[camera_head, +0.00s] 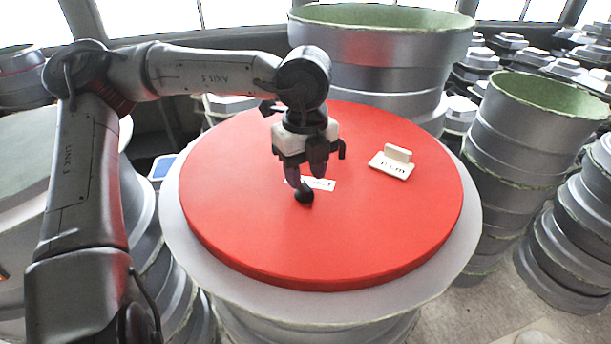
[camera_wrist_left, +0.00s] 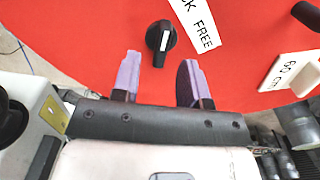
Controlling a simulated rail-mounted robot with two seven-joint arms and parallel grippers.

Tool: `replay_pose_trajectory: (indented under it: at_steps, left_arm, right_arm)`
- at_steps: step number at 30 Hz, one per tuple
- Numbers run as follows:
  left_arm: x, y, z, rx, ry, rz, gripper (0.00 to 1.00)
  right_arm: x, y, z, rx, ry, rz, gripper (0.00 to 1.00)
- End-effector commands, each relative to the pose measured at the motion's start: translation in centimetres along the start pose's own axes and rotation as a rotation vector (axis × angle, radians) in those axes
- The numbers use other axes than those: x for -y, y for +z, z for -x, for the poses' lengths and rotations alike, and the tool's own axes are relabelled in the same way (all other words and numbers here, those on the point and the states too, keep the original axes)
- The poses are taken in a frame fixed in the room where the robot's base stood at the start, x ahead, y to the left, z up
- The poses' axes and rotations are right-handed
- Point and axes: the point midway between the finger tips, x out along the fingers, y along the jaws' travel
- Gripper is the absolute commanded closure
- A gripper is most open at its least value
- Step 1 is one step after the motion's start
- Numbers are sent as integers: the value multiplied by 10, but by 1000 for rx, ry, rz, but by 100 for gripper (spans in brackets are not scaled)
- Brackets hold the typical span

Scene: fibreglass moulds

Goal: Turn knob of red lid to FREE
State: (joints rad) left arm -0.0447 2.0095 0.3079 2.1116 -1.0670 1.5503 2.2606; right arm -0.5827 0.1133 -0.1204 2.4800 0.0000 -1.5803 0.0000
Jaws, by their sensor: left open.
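The red lid (camera_head: 400,225) lies flat on a round grey mould. Its black knob (camera_head: 304,193) shows just below my left gripper (camera_head: 305,178). In the left wrist view the knob (camera_wrist_left: 160,40) has a white pointer line, running nearly straight up the picture with a slight lean right. A white label (camera_wrist_left: 196,24) beside it reads "K FREE", its start cut off. I cannot tell which word the pointer marks. My left gripper's two purple-grey fingers (camera_wrist_left: 159,62) are apart, and the knob shows between and just beyond their tips. No contact is visible. My right gripper is not in view.
A white block (camera_head: 392,163) with a raised grip and lettering sits on the lid, right of the knob. A dark rounded shape (camera_wrist_left: 307,14) at the wrist view's corner is unclear. Large grey moulds (camera_head: 380,45) (camera_head: 545,130) stand behind and right. The lid's front is clear.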

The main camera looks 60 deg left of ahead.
Motion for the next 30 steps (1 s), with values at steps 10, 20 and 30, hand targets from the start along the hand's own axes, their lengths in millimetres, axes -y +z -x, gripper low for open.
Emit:
replay_pose_trajectory:
  at_steps: [10,20,30]
  left_arm:
    - [0,0,-24,0,0,1,60]
    - [0,0,-25,0,0,1,62]
    - [0,0,-25,0,0,1,94]
  right_arm:
    - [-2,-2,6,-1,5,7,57]
    - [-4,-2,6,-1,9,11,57]
    - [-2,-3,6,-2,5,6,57]
